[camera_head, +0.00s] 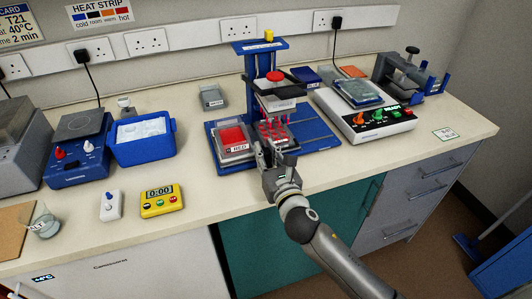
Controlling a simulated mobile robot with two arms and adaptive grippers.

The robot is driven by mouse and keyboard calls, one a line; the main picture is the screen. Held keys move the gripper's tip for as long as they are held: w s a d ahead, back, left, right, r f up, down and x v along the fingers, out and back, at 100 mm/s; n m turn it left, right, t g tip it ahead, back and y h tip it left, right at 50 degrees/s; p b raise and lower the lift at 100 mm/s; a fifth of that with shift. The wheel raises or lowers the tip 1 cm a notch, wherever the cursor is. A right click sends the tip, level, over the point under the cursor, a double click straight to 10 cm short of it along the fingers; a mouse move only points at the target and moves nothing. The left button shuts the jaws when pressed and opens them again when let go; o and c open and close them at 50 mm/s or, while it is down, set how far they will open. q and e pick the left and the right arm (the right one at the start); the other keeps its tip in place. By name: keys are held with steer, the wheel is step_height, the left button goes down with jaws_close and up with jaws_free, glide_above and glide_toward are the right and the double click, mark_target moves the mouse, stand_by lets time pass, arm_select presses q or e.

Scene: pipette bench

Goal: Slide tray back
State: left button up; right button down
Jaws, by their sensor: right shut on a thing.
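A blue stand (251,74) with an upright column and a flat base rises near the middle of the bench. On its base sit a tray marked "RED" (235,158) with a red top at the left and a tray (287,142) with several small red pieces at the centre, under the column's grey and white head (281,97). My right gripper (268,153) reaches in from the front and is shut at the front edge of the centre tray. Its fingers hide the exact contact. My left gripper is not in view.
The stand's base is bare at the right (317,128). A white device with knobs (369,122) stands right of it. A blue ice box (144,147), a blue hotplate (77,158) and a yellow timer (161,201) are left. The bench front edge is mostly clear.

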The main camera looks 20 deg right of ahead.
steer(key=shift+d, duration=0.4)
steer(key=d, duration=0.5)
steer(key=d+p, duration=0.1)
steer(key=d, duration=0.5)
steer(key=shift+w+d, duration=0.2)
steer(key=shift+d, duration=0.35)
steer(key=c, duration=1.3)
jaws_free()
steer(key=shift+d, duration=0.15)
